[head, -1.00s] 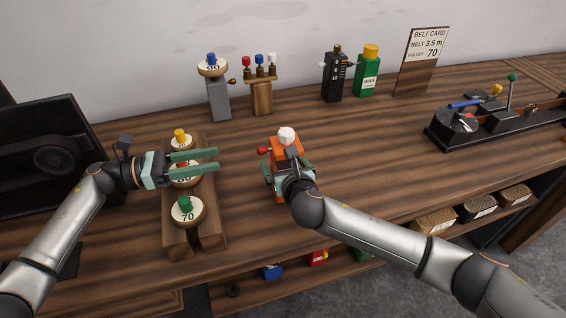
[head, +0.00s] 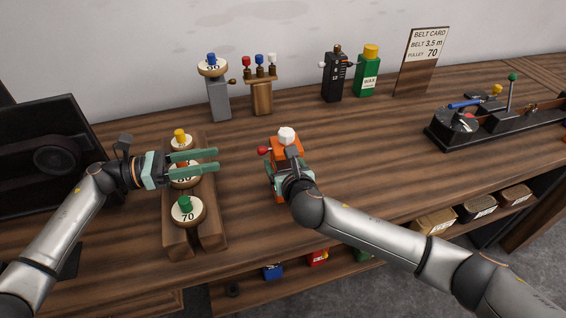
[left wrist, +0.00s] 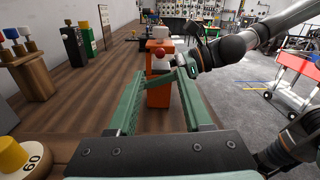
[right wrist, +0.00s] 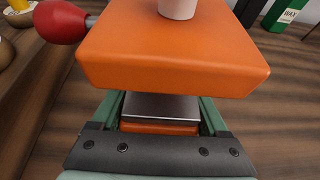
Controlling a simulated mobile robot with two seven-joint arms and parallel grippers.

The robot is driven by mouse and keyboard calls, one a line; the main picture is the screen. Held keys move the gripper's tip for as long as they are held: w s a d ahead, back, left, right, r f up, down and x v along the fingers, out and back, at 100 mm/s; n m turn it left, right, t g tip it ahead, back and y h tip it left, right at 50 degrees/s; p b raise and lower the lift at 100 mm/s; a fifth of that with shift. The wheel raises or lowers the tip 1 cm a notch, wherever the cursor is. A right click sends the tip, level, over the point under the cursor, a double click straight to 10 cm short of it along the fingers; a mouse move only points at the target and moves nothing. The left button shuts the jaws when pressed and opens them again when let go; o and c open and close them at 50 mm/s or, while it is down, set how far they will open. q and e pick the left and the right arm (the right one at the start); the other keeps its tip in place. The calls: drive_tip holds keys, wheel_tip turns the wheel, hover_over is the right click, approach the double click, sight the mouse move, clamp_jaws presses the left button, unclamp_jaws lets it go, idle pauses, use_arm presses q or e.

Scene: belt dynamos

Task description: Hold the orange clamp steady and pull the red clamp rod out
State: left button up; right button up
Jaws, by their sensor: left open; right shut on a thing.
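The orange clamp (head: 286,148) stands upright on the bench with a white knob (head: 287,134) on top. It also shows in the left wrist view (left wrist: 158,96) and fills much of the right wrist view (right wrist: 175,50). The red clamp rod's knob (head: 264,151) sticks out of its left side, with a short grey shaft showing in the right wrist view (right wrist: 60,22). My right gripper (head: 289,178) is shut on the clamp's body below its orange top. My left gripper (head: 217,160) is open and empty, left of the red knob and apart from it, its fingers pointing toward the clamp.
A wooden rack with numbered pulleys (head: 186,211) lies under my left gripper. The bench right of the clamp is clear up to a black device (head: 470,125).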

sight(264, 150)
clamp_jaws()
use_arm(q)
drive_tip(key=shift+o, duration=0.3)
drive_tip(key=m, duration=0.1)
drive_tip(key=a+m, duration=0.1)
drive_tip(key=m, duration=0.1)
drive_tip(key=shift+s+a, duration=0.15)
use_arm(e)
drive_tip(key=shift+f, duration=0.1)
use_arm(q)
drive_tip(key=shift+m, duration=0.5)
drive_tip(key=x, duration=1.1)
drive_tip(key=shift+d, duration=0.35)
drive_tip(key=shift+c, duration=0.2)
clamp_jaws()
